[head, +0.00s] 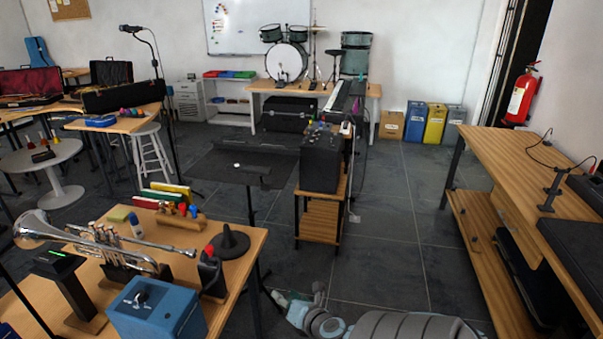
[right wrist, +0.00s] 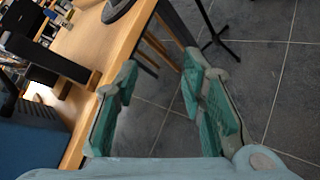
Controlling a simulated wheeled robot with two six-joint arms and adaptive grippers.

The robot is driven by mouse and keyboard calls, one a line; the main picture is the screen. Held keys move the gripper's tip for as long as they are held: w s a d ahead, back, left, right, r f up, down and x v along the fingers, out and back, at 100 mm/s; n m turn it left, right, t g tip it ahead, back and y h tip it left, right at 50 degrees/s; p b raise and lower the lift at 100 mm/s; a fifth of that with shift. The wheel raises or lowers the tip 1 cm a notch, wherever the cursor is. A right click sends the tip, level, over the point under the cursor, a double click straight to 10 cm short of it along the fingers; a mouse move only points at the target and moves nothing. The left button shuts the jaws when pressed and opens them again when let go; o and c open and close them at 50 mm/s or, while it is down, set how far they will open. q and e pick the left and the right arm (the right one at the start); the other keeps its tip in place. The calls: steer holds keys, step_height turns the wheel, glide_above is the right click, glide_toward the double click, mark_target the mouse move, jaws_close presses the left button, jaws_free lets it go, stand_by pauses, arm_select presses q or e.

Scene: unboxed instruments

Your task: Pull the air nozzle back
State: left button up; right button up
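I cannot pick out the air nozzle with certainty. On the near-left wooden table (head: 232,275), a black upright piece with a red tip (head: 210,268) stands near the right edge. A blue box (head: 158,312) with a small dark fitting on top sits at the table's front; its dark blue side also shows in the right wrist view (right wrist: 30,140). My right gripper (head: 303,298) is right of this table, over the floor. My left gripper is not in view.
A dark music stand (head: 240,170) rises behind the table. A wooden bench (head: 490,175) stands at the right. The grey floor (head: 390,255) between is clear.

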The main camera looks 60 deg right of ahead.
steer(key=s+f+m+g+p, duration=0.1)
steer(key=s+f+m+g, duration=0.1)
steer(key=s+f+m, duration=0.2)
step_height(320, 180, down, 2)
steer(key=shift+s+d+f, duration=0.1)
steer(key=shift+s+d, duration=0.05)
steer(key=shift+s, duration=0.05)
steer(key=s+a+f+m+g+y, duration=0.1)
steer(key=s+a+f+m+g, duration=0.2)
steer(key=s+f+m, duration=0.5)
steer(key=s+a+f+m+g+y, duration=0.1)
steer(key=s+a+f+m+g, duration=0.25)
steer(key=s+f+m, duration=0.45)
steer(key=s+a+f+m+g+y, duration=0.1)
steer(key=s+a+f, duration=0.2)
steer(key=a, duration=0.5)
steer(key=s+a+f+m+g+y, duration=0.1)
steer(key=s+a+f, duration=0.3)
steer(key=a, duration=0.4)
steer(key=shift+s+a+f+m+y, duration=0.2)
steer(key=shift+s+m+y, duration=0.3)
steer(key=shift+s, duration=0.4)
